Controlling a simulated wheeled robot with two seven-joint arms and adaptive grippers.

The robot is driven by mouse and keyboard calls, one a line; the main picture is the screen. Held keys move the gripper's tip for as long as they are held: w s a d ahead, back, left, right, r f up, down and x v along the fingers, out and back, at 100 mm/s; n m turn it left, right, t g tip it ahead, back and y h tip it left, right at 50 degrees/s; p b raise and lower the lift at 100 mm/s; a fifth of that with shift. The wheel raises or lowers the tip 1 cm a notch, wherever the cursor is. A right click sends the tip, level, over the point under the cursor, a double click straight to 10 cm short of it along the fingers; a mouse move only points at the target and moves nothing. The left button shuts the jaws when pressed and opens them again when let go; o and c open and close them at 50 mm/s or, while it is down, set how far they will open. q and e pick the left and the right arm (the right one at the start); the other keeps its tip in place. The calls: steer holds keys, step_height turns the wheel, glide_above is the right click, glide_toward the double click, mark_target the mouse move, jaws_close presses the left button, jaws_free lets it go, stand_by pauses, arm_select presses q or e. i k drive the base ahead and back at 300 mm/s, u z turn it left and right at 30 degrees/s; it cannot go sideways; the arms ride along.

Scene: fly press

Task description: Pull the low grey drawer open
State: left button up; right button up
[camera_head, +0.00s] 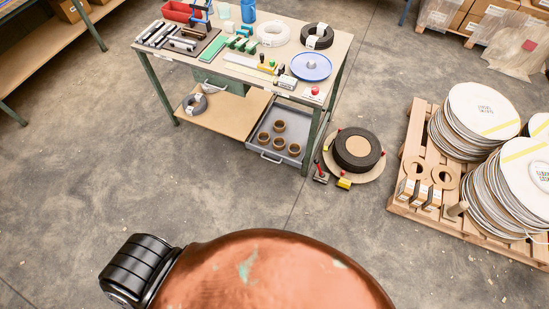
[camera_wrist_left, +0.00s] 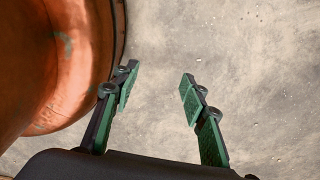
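The low grey drawer (camera_head: 256,148) sits low under the right half of the workbench. Its top is open and several brown rings (camera_head: 279,126) stand inside. A pale handle (camera_head: 271,158) is on its front, which lies about in line with the bench's front legs. My left gripper (camera_wrist_left: 158,90) shows in the left wrist view, its two green-padded fingers apart with only bare floor between them. It is away from the drawer, which is not in that view. Neither gripper shows in the head view.
The workbench (camera_head: 340,45) carries tools, coils and a blue disc. Its lower shelf (camera_head: 225,115) is left of the drawer. A black roll (camera_head: 357,150) and small red and yellow items lie right of the bench. A loaded pallet (camera_head: 415,150) is farther right. Floor before the drawer is clear.

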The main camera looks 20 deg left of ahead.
mark_target(297, 122)
steer(key=k, duration=0.55)
steer(key=u, duration=0.7)
steer(key=i, duration=0.35)
steer(key=u, duration=0.95)
steer(key=i, duration=1.65)
steer(key=z, duration=0.6)
